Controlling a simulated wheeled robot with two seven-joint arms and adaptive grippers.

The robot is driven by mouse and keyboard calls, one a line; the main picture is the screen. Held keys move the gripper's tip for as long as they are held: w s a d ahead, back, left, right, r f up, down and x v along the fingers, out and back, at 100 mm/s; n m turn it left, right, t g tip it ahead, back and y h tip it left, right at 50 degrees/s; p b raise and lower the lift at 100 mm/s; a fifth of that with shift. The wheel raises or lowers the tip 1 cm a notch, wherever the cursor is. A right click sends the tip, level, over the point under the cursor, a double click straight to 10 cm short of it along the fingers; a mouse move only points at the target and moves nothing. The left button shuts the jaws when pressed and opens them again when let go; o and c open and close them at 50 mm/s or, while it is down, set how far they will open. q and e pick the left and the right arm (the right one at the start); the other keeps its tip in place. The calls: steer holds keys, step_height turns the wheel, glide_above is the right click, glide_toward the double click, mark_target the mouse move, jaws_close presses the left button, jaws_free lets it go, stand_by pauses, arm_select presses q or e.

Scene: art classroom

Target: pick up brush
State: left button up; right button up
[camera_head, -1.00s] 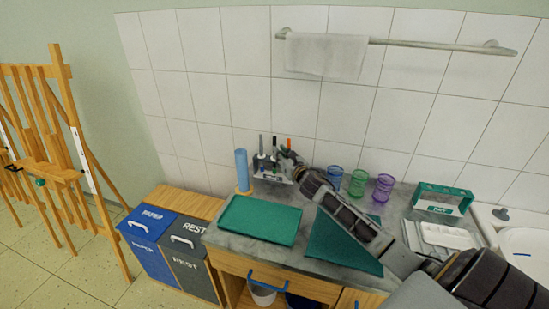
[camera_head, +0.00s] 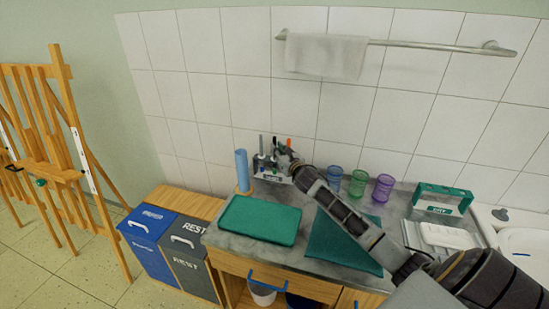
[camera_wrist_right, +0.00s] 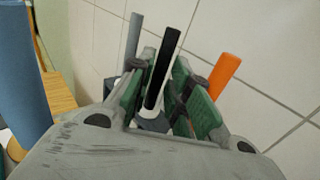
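Several brushes with upright handles stand in a small light holder (camera_head: 270,178) at the back of the counter. In the right wrist view a black brush handle (camera_wrist_right: 164,62) rises between the fingers of my right gripper (camera_wrist_right: 167,78). The fingers look apart, with some gap beside the handle. A grey handle (camera_wrist_right: 133,38) stands to the left and an orange handle (camera_wrist_right: 225,75) to the right, both outside the fingers. In the head view my right gripper (camera_head: 272,162) is at the holder and partly covers it. The brushes' lower ends are hidden. My left gripper is not in view.
A blue cylinder (camera_head: 242,170) stands just left of the holder. Blue, green and purple cups (camera_head: 358,183) stand to its right. A green tray (camera_head: 260,220) and a green mat (camera_head: 330,245) lie in front. The tiled wall (camera_head: 220,120) is close behind.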

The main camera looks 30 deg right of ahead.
steer(key=shift+w, duration=1.15)
steer(key=shift+w+d, duration=0.1)
steer(key=shift+w, duration=0.2)
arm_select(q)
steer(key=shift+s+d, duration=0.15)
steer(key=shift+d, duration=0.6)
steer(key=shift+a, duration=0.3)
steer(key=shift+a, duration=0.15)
arm_select(e)
jaws_close()
